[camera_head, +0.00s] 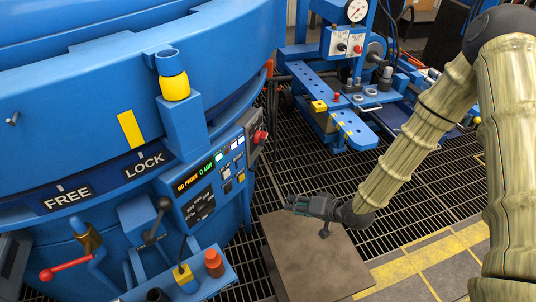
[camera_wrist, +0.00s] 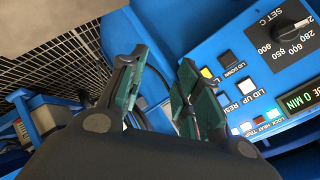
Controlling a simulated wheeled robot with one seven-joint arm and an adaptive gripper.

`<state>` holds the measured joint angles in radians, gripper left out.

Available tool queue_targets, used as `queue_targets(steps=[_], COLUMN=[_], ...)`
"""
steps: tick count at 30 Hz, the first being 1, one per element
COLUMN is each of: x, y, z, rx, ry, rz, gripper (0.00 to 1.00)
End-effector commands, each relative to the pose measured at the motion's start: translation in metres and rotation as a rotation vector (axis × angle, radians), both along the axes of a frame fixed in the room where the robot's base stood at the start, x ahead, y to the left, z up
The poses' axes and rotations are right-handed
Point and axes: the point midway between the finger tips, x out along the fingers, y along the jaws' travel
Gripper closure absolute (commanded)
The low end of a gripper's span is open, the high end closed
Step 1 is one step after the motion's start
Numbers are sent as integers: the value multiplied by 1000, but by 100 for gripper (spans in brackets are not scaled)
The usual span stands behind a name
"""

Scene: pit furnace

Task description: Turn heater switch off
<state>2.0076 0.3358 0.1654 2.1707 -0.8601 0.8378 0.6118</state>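The blue furnace control panel (camera_head: 213,178) is on the furnace side in the head view, with a lit display (camera_head: 194,179) and small lamps and buttons. In the wrist view the panel (camera_wrist: 205,50) fills the right side. It shows a black SET C dial (camera_wrist: 292,22), a LID DOWN button (camera_wrist: 228,60), a yellow button (camera_wrist: 206,72) and a row of lamps labelled LOCK, HEAT and TRIP (camera_wrist: 260,121). I cannot tell which control is the heater switch. My gripper (camera_head: 292,203) is open and empty, right of the panel and apart from it; its fingers (camera_wrist: 164,62) point past the panel's left edge.
A box with a red knob (camera_head: 260,136) stands out right of the panel. A brown plate (camera_head: 315,262) lies on the floor grating under my gripper. A blue machine (camera_head: 345,100) stands behind.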

Motion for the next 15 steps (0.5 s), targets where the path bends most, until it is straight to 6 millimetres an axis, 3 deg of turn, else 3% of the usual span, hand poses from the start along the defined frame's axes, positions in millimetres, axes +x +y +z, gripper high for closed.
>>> queue_targets(steps=[1, 6, 15], x=[18, 65, 119], y=[2, 9, 6], z=[-4, 23, 78], rx=[42, 174, 355], ry=[-39, -150, -320], rz=[5, 54, 177], gripper=[67, 67, 67])
